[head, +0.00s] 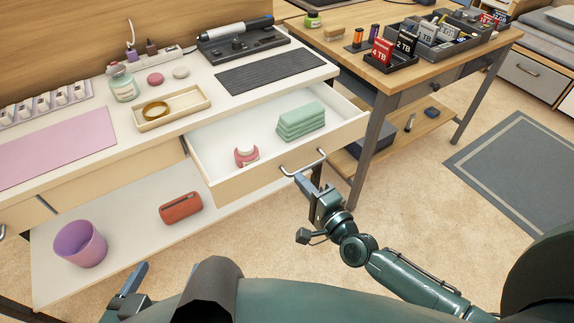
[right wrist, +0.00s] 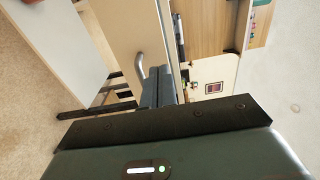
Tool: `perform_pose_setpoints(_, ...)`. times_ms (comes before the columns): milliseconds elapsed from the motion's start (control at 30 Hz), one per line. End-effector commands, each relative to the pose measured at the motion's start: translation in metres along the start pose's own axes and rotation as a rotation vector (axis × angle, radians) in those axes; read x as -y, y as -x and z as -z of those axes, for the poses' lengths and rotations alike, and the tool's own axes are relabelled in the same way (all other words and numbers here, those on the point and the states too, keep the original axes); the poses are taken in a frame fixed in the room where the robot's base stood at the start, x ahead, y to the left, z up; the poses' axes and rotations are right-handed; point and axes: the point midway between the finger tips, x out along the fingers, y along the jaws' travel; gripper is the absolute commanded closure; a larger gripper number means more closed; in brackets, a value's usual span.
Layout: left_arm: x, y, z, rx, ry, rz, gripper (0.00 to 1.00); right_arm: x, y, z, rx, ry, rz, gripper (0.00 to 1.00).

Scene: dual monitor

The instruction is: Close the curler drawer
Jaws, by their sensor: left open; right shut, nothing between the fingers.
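The white-lined drawer (head: 215,146) is pulled out from the white desk, below the curler (head: 236,33) in its dark stand. My left gripper (head: 131,281) is open at the lower left, away from the drawer.
A wooden tray (head: 172,109) and a dark ribbed mat (head: 268,70) lie on the desk top. A purple bin (head: 80,246) and a red-brown case (head: 180,207) are on the lower shelf. A second desk's metal leg (head: 371,150) stands close right of the drawer.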

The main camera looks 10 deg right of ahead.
Motion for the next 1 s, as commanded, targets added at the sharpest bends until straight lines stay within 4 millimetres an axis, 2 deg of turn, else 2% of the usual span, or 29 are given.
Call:
perform_pose_setpoints(33, 0.000, 0.000, -0.001, -0.002, -0.001, 0.001, 0.17, 0.001, -0.013, 0.000, -0.001, -0.001, 0.004, 1.00)
perform_pose_setpoints(200, 0.001, 0.001, 0.000, -0.009, -0.003, 0.002, 0.17, 0.000, -0.043, -0.001, 0.001, 0.000, 0.002, 1.00)
perform_pose_setpoints(400, 0.001, 0.001, 0.001, -0.017, -0.006, 0.003, 0.17, -0.001, -0.063, 0.000, 0.000, 0.001, 0.000, 1.00)
perform_pose_setpoints(1000, 0.002, 0.003, 0.000, -0.017, -0.006, 0.006, 0.17, 0.000, -0.067, -0.001, 0.001, 0.001, 0.000, 1.00)
